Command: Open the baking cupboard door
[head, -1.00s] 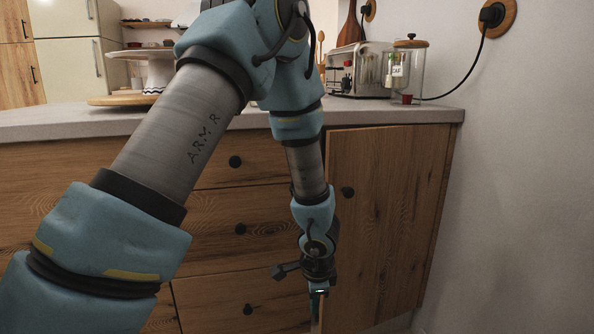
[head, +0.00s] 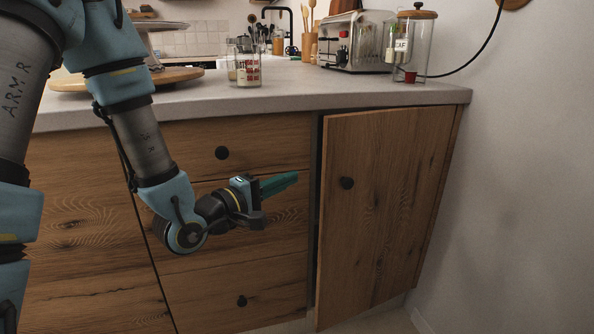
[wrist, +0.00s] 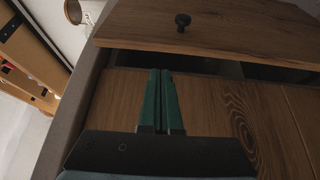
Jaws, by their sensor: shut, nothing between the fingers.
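The cupboard door (head: 385,215) is a wooden panel at the right of the counter in the head view, with a round black knob (head: 346,183) near its left edge. It stands slightly ajar: a dark gap runs down its left edge and along its top. In the wrist view the door (wrist: 230,25), its knob (wrist: 182,22) and the dark gap (wrist: 230,68) lie ahead of the fingers. My gripper (head: 293,180) is shut and empty, its green fingers pointing right, in front of the drawers and just left of the gap. It appears apart from the door.
Wooden drawer fronts (head: 240,260) with black knobs lie left of the door. The grey countertop (head: 290,98) above carries a toaster (head: 355,42), glass jars and a cake stand. A white wall (head: 530,180) stands close on the right. Floor before the door looks clear.

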